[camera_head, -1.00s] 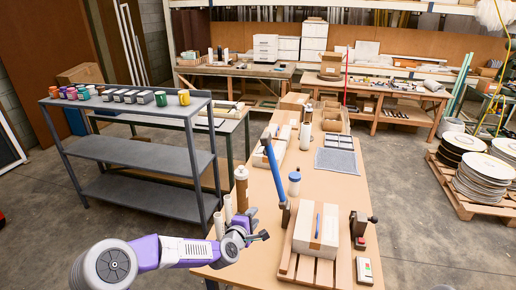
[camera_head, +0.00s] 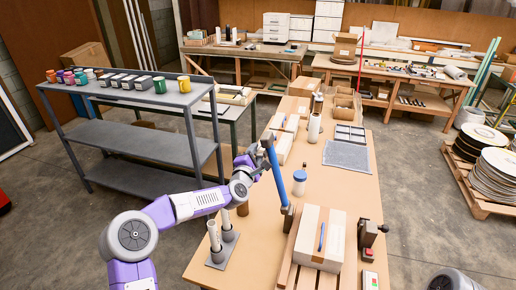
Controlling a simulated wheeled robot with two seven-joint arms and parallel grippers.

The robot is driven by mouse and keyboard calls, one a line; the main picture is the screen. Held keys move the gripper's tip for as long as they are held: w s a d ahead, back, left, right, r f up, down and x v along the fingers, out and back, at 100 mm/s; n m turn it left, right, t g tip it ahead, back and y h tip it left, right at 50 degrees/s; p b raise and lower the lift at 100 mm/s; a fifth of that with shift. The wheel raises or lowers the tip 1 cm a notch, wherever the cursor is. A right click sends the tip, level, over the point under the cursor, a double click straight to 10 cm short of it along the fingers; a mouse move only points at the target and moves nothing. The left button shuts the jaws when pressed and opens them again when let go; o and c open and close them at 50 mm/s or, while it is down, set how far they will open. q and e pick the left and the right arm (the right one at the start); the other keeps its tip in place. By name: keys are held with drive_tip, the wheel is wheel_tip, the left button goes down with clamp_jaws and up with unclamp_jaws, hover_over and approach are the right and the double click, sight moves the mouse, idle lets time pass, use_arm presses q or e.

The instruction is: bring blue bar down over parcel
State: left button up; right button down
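The blue bar (camera_head: 278,175) stands steeply raised, leaning left, with its lower end at a dark pivot (camera_head: 288,215) left of the parcel. The parcel (camera_head: 309,240), a white box with a brown strip, lies on a wooden slatted base (camera_head: 287,272). A small blue item (camera_head: 322,237) shows on the parcel's top. My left gripper (camera_head: 262,164) is at the upper part of the bar, beside or touching it. Its fingers are small and partly hidden, so I cannot tell whether they are closed around the bar. My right gripper is out of view.
A dark metal post (camera_head: 368,236) and a control box with a red button (camera_head: 370,280) stand right of the parcel. Pale tubes in a grey stand (camera_head: 222,247) are below my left arm. A blue-lidded jar (camera_head: 299,182) stands behind the parcel. A grey shelf (camera_head: 140,175) is left.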

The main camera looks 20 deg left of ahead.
use_arm(q)
drive_tip(key=shift+w, duration=1.2)
clamp_jaws()
drive_tip(key=shift+r, duration=0.1)
